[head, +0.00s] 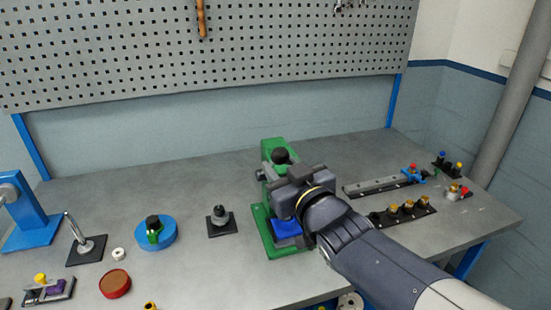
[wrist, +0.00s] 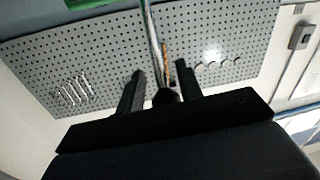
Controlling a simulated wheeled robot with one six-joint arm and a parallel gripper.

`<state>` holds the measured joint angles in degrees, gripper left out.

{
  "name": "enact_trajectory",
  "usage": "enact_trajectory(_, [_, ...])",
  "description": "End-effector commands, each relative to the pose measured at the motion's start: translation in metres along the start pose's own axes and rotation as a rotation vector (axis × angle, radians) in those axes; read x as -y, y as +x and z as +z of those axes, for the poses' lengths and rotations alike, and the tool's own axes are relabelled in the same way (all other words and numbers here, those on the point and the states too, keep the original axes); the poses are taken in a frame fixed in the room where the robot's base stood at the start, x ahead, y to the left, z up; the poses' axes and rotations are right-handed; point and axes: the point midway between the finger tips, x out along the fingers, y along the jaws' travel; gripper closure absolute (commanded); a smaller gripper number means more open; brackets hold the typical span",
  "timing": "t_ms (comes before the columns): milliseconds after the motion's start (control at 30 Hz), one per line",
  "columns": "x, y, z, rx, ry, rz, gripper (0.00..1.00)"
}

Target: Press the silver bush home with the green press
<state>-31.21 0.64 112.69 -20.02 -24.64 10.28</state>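The green press (head: 262,232) stands on the bench in the middle of the head view, with a dark knob (head: 281,156) near its top. A blue block (head: 287,228) sits on its base. My gripper (head: 288,174) is in front of the press and covers much of it. In the wrist view my gripper (wrist: 158,80) has its two fingers apart, with a black knob (wrist: 167,98) on a silver rod (wrist: 153,35) showing between them. I cannot tell whether the fingers touch the knob. I cannot make out the silver bush at the press; my gripper and arm hide part of it.
Left of the press are a black block with a post (head: 221,222), a blue round holder (head: 155,236), a small white ring (head: 118,254) and a red-brown disc (head: 115,284). To the right are a grey rail (head: 375,187) and a row of brass parts (head: 408,208). A pegboard (head: 130,60) is behind.

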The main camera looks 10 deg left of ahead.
Motion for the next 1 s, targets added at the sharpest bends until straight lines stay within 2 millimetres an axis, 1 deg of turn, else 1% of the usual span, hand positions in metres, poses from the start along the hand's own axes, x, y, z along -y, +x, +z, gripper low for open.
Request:
enact_trajectory(33, [0.0,0.007,-0.001,0.001,0.0,-0.001,0.66])
enact_trajectory(100, [0.0,0.014,-0.001,0.001,0.001,-0.001,0.66])
enact_trajectory(233, [0.0,0.023,-0.001,-0.001,-0.001,0.0,0.66])
enact_trajectory(400, [0.0,0.027,0.0,0.0,0.0,0.0,0.66])
enact_trajectory(633, [0.0,0.027,0.0,0.0,0.0,0.0,0.66])
enact_trajectory(1000, [0.0,0.027,0.0,0.0,0.0,0.0,0.97])
